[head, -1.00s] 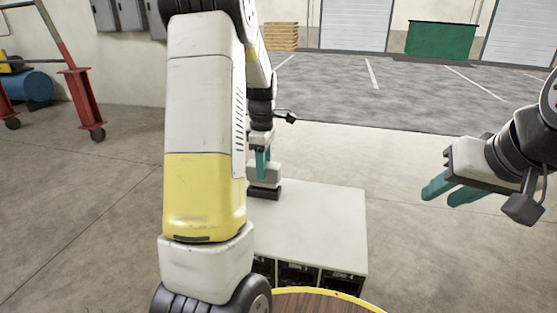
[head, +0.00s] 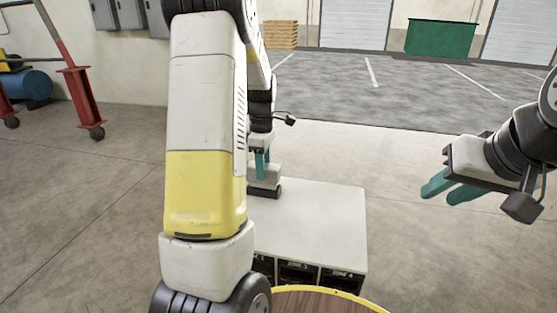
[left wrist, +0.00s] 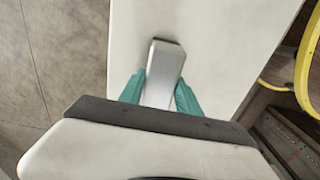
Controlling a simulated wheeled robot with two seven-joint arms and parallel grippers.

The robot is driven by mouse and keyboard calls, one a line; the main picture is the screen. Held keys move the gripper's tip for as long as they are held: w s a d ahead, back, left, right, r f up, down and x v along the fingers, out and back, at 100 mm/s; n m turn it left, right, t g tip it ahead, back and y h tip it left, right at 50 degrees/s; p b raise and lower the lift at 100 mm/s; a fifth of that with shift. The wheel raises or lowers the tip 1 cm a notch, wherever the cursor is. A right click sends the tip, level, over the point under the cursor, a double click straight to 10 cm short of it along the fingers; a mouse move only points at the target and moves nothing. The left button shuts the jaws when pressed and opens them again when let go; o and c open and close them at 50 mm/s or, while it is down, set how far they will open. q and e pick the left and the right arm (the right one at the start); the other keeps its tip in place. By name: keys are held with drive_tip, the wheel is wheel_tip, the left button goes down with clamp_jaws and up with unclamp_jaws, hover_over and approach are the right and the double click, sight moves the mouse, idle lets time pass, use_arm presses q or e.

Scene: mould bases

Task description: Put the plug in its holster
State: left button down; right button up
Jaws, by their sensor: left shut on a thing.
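My left gripper (head: 261,166) is over the white cabinet top (head: 318,220), partly hidden behind my own left arm. It is shut on a grey block with a dark end, which I take to be the plug (head: 264,180). In the left wrist view the plug (left wrist: 163,75) sits between the teal fingers of my left gripper (left wrist: 161,98), its dark end pointing away. I cannot tell whether the dark end touches the cabinet top. My right gripper (head: 447,190) is open and empty, in the air to the right. I cannot make out the holster.
Dark bays (head: 296,271) with zone labels are in the cabinet's front. A round wooden surface with a yellow rim (head: 318,290) is nearest me; a yellow rim (left wrist: 306,65) also shows in the left wrist view. The right part of the cabinet top is clear.

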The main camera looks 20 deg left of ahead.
use_arm(q)
drive_tip(key=shift+f, duration=1.05)
idle(0.7)
drive_tip(key=c, duration=0.8)
unclamp_jaws()
drive_tip(key=shift+o, duration=0.2)
wheel_tip(320, 180, up, 7)
drive_tip(key=shift+r, duration=0.2)
drive_tip(key=shift+s+r, duration=0.1)
drive_tip(key=shift+r, duration=0.25)
drive_tip(key=s+d+r+m+t, duration=0.2)
drive_tip(key=s+d+r+m, duration=0.1)
drive_tip(key=s+m, duration=0.3)
drive_tip(key=s+d+r+m+t+h, duration=0.1)
drive_tip(key=s+d+r+m, duration=0.3)
drive_tip(key=s, duration=0.5)
drive_tip(key=s+d+r+m+t+h, duration=0.1)
drive_tip(key=s+d+r+m+t, duration=0.2)
drive_tip(key=s+m, duration=0.5)
drive_tip(key=shift+d+r+m, duration=0.55)
drive_tip(key=shift+d+m, duration=0.05)
drive_tip(key=shift+d, duration=0.65)
